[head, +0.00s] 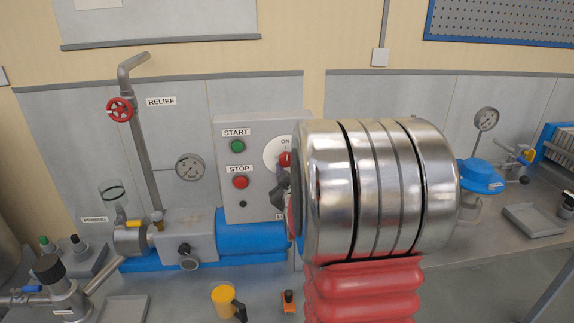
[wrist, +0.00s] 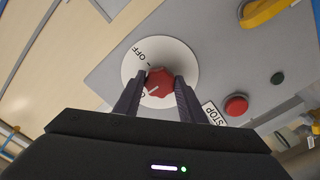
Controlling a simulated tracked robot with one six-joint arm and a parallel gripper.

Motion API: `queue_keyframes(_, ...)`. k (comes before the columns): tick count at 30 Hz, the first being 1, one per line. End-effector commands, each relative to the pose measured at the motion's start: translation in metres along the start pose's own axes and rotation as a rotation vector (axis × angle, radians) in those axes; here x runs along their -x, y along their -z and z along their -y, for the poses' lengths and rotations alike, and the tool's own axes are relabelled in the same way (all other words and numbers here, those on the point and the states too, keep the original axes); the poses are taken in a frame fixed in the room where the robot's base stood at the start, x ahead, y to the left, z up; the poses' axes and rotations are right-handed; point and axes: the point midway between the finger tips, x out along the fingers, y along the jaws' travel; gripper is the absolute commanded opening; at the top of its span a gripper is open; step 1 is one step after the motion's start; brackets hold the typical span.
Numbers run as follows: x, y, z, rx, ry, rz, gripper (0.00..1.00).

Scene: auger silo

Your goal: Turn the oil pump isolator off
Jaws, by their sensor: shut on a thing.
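The oil pump isolator is a red knob (wrist: 161,76) on a white round dial (wrist: 187,64), set on a grey panel. In the wrist view my gripper (wrist: 160,82) has its two dark fingers on either side of the knob, closed on it. The OFF mark is at the dial's upper left; a second mark at lower left is partly hidden by a finger. A white line on the knob appears to point towards that lower-left mark. In the head view the dial (head: 273,153) shows ON at its top, and my arm hides its right part.
The panel carries a green START button (head: 237,146) and a red STOP button (head: 240,182). Below is a blue pump motor (head: 250,235). A red relief wheel (head: 120,109) and a gauge (head: 188,167) are to the left. A yellow-topped item (head: 223,298) stands in front.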

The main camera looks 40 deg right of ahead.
Motion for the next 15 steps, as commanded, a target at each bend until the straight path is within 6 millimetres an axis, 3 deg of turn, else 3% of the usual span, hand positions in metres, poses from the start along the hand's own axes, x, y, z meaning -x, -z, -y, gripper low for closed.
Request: queue_keyframes(15, 0.0003, -0.0016, 0.0054, -0.34, 0.009, 0.005, 0.14)
